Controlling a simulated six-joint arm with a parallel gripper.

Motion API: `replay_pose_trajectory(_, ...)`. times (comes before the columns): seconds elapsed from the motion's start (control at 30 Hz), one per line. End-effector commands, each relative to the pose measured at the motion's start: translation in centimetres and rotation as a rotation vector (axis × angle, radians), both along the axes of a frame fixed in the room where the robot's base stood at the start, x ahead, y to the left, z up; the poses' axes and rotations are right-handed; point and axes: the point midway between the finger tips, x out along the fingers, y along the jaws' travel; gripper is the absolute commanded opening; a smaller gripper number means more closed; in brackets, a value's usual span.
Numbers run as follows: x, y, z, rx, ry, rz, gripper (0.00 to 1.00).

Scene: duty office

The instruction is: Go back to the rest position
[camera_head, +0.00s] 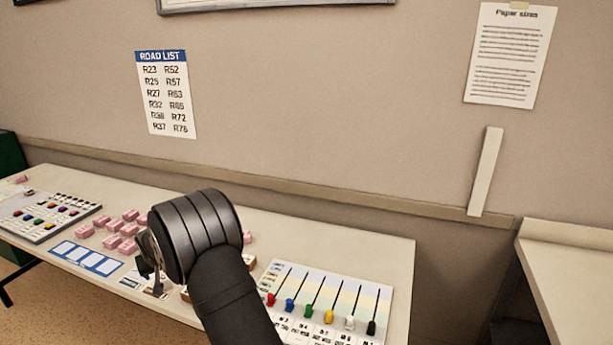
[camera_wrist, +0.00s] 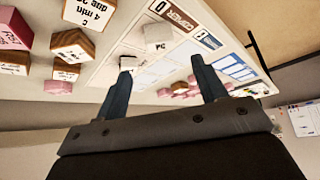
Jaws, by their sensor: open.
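My gripper (camera_head: 150,268) is over the left-middle part of the long table (camera_head: 345,240), beside the pink blocks (camera_head: 120,226). My dark arm rises from the bottom of the head view and hides part of the tabletop. In the wrist view, my gripper (camera_wrist: 163,66) has its two fingers well apart with nothing held between them. A small white block (camera_wrist: 158,38) marked "PC" shows just beyond the fingertips, on a printed white board (camera_wrist: 140,75). I cannot tell how far below the fingers it is.
A slider panel with coloured knobs (camera_head: 325,300) lies right of my arm. A button panel (camera_head: 45,215) is at the far left, and a blue-framed card (camera_head: 87,258) lies near the front edge. Wooden blocks (camera_wrist: 77,45) show in the wrist view. The wall stands behind the table.

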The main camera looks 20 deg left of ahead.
Motion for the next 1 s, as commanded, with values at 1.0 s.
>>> replay_pose_trajectory(1.0, 3.1, 4.4, -8.3, 0.001, 0.0, 0.001, 0.65)
